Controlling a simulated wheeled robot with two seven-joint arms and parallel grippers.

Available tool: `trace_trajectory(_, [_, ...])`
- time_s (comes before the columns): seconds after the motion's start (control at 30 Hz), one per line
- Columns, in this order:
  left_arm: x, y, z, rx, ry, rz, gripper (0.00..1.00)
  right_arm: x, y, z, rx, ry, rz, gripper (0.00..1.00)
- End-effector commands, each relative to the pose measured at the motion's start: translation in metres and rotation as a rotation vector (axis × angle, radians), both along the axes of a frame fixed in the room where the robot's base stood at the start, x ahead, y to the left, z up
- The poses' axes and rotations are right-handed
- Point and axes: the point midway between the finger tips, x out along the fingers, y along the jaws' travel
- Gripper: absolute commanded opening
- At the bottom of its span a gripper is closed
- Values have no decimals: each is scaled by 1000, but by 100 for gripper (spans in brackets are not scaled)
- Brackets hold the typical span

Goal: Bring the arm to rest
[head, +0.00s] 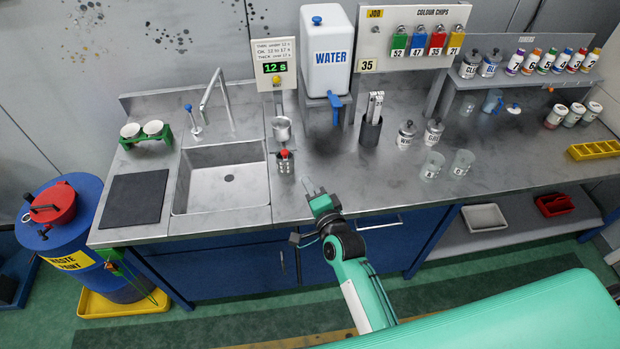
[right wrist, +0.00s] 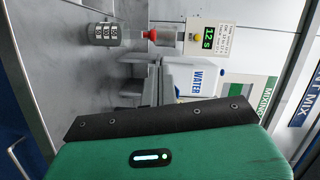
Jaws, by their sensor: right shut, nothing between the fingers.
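My right gripper (head: 312,188) is at the front edge of the steel counter, to the right of the sink (head: 226,185). It is shut and empty. My green right arm reaches up to it from the lower right of the head view. In the right wrist view the green hand housing with its dark bar fills the bottom, and the fingertips cannot be made out. My left gripper is not in view.
A display reading 12 s (head: 274,67) and a white water tank (head: 326,50) stand at the back. Two clear cups (head: 432,165) are right of the gripper. A waste drum (head: 75,240) stands at left.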

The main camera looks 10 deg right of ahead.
Motion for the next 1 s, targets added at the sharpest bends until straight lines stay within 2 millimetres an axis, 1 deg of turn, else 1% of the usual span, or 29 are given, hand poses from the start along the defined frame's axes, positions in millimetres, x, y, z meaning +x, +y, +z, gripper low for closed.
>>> trace_trajectory(0.03, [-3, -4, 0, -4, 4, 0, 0, 0, 0, 0, 0, 0, 0, 0])
trace_trajectory(0.13, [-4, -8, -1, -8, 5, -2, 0, 0, 0, 0, 0, 0, 0, 0])
trace_trajectory(0.47, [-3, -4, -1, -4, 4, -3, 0, 0, 0, -1, 0, 1, 0, 0])
trace_trajectory(0.53, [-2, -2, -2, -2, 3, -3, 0, 0, 0, -8, -11, 10, 2, 0])
trace_trajectory(0.57, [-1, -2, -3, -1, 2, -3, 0, -1, 1, -14, -22, 19, 4, 0])
trace_trajectory(0.67, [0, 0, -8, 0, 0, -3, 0, -6, 3, -55, -88, 72, 20, 0])
trace_trajectory(0.7, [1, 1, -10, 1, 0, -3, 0, -11, 3, -79, -130, 104, 31, 0])
trace_trajectory(0.77, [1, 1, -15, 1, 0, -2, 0, -20, 3, -121, -206, 159, 53, 0])
trace_trajectory(0.8, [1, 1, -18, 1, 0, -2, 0, -28, 3, -151, -259, 198, 71, 0])
trace_trajectory(0.87, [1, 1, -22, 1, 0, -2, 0, -43, 2, -195, -342, 258, 103, 0])
trace_trajectory(0.9, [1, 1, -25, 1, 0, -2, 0, -54, 0, -224, -396, 297, 127, 0])
trace_trajectory(0.97, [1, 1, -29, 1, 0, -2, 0, -74, -3, -267, -476, 354, 165, 0])
trace_trajectory(1.0, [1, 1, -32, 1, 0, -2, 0, -88, -6, -294, -528, 392, 193, 0])
